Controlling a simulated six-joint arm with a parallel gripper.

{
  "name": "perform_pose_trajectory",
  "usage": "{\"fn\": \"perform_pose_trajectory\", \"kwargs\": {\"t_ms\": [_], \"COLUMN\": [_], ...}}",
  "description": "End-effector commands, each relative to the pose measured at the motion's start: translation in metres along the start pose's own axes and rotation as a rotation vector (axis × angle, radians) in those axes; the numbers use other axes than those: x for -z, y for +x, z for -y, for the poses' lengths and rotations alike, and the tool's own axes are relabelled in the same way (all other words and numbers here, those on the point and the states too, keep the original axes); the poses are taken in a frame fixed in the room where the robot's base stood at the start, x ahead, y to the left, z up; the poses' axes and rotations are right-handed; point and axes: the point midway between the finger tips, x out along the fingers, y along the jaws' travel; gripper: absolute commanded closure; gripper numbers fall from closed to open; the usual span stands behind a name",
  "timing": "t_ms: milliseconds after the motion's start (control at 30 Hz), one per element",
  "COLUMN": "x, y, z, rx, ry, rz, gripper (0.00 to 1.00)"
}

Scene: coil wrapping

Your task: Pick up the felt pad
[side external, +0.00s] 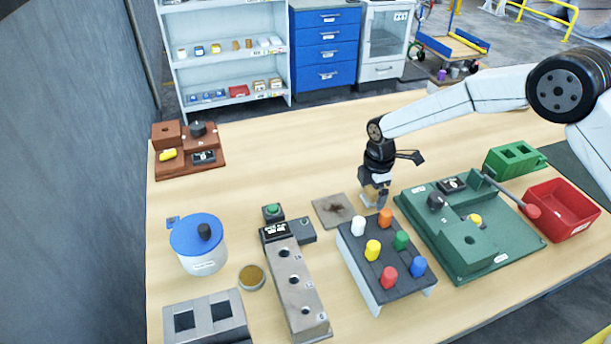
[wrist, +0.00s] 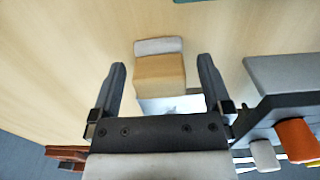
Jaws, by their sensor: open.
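The felt pad looks to be the small tan block with a grey layer along one side (wrist: 160,68). It stands on the table in the wrist view. It is partly visible under my gripper in the side view (side external: 369,194). My gripper (side external: 377,197) points down at it, behind the peg rack. In the wrist view my two dark fingers (wrist: 161,66) are apart, one on each side of the block, with a gap on both sides. I cannot tell how far down around it the fingertips reach. A white patch (wrist: 170,104) shows below the block, partly hidden by the gripper body.
A rack of coloured pegs (side external: 358,264) stands close in front; its edge is right of my fingers in the wrist view (wrist: 285,72). A green fixture board (side external: 480,255) and red bin (side external: 566,222) lie right. A stained brown square (side external: 333,210) lies left.

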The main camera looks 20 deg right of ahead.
Motion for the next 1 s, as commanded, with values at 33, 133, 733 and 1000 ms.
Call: {"fn": "perform_pose_trajectory", "kwargs": {"t_ms": [33,133,733,1000], "x": [0.000,0.000,0.000,0.000], "y": [0.000,0.000,-0.001,-0.014], "z": [0.000,0.000,0.000,-0.001], "rx": [0.000,0.000,-0.001,-0.001], "ry": [0.000,0.000,0.000,0.000], "rz": [0.000,0.000,0.000,0.000], "gripper": [0.00,0.00,0.97,0.97]}}
